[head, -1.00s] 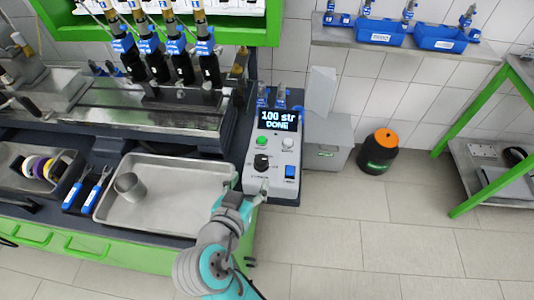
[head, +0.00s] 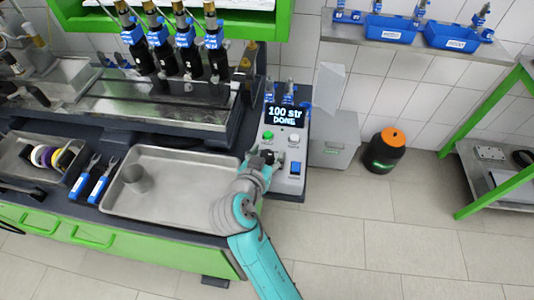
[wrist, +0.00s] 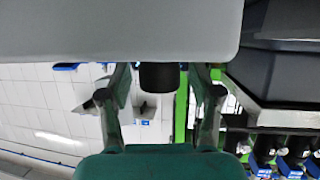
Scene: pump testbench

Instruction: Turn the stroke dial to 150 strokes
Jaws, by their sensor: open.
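The control box (head: 294,180) stands at the right end of the bench. Its display (head: 287,116) reads "100 str DONE". The black stroke dial (head: 267,156) is on its face below a green button, partly hidden by my gripper (head: 265,161). In the wrist view the dial (wrist: 158,77) sits between the two fingers of my gripper (wrist: 160,86), which is open with a gap on each side. The dial's pointer and scale are hidden there.
The green button (head: 268,136), white button (head: 293,139) and blue rocker switch (head: 295,168) are close to the dial. A metal tray (head: 170,205) with a grey cup (head: 137,178) lies to the left. Pumps (head: 183,45) stand behind.

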